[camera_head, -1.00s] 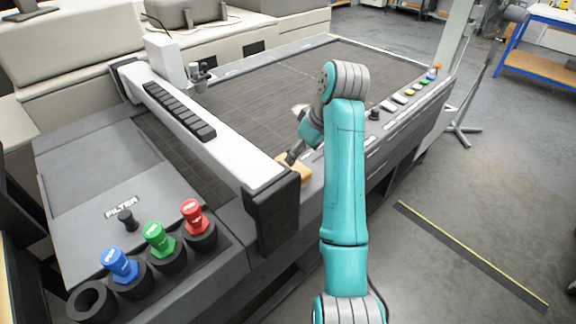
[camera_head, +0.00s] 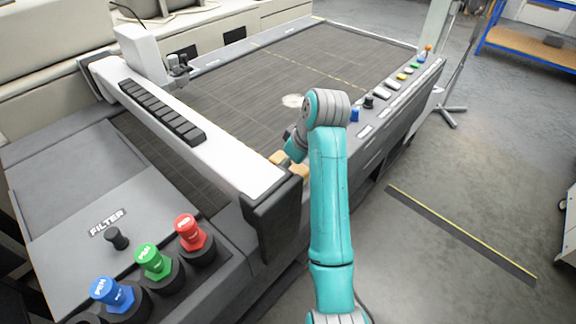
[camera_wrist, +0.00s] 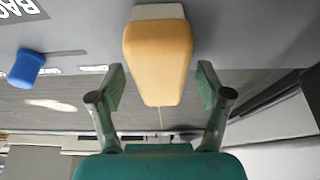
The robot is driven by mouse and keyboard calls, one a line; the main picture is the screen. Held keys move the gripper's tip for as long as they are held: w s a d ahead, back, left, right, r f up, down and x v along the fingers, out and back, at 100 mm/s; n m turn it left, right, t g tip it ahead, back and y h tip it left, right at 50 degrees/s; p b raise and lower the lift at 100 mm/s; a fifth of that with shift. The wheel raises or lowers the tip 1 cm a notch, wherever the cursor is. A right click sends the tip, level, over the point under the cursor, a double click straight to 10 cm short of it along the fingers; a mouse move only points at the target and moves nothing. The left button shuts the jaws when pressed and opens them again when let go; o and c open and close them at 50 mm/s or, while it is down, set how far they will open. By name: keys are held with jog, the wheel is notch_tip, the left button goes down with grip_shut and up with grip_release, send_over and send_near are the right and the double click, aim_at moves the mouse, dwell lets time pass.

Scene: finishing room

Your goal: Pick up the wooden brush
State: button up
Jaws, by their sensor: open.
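The wooden brush, a tan block with a rounded end, lies on the grey edge of the flatbed machine; in the head view its near end (camera_head: 299,170) shows beside my gripper (camera_head: 287,163), which partly hides the rest. In the wrist view the brush (camera_wrist: 158,50) runs down from the top centre, with a pale strip at its far end. My gripper (camera_wrist: 160,80) is open, one finger on each side of the brush, with visible gaps in the picture. I cannot tell whether the fingertips are level with the brush.
The white gantry beam (camera_head: 200,130) with its black end cap (camera_head: 270,215) stands close left of my gripper. A blue knob (camera_head: 355,115) is on the machine's right edge. The dark bed (camera_head: 290,75) is mostly clear.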

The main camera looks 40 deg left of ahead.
jog(key=shift+f, duration=0.25)
dwell(0.5)
jog(key=shift+c, duration=0.2)
jog(key=c, duration=1.3)
jog(key=shift+o, duration=0.2)
jog(key=shift+r, duration=0.15)
